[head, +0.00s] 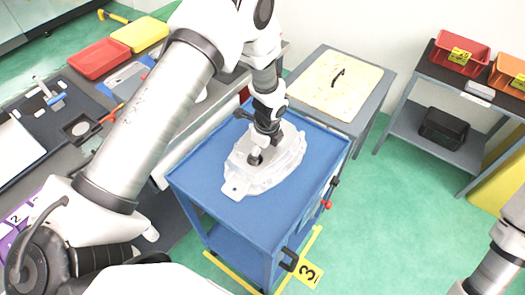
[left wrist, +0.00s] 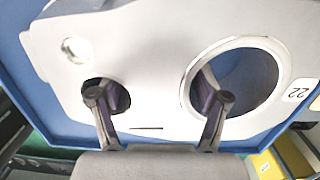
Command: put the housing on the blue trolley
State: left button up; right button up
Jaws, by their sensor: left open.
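The housing (head: 281,169), a pale silver-white casting, lies on the top of the blue trolley (head: 215,160). In the left wrist view the housing (left wrist: 150,60) shows a large round bore, smaller holes and a label "22". My left gripper (head: 265,150) is over the housing, pointing down, with its jaws open. In the left wrist view the left gripper (left wrist: 160,96) has one fingertip at a small hole and the other at the large bore's edge. I cannot tell how deep the fingertips reach. My right gripper is out of view.
A grey table with a cream board (head: 335,85) stands just behind the trolley. A workbench with red (head: 99,59) and yellow trays is at the left. A shelf with a red bin (head: 461,55) is at the right. Green floor is clear right of the trolley.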

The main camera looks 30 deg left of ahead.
pick_arm(q)
notch_tip(320, 180, up, 12)
jog(key=d+b, duration=0.1)
jog(key=shift+b, duration=0.4)
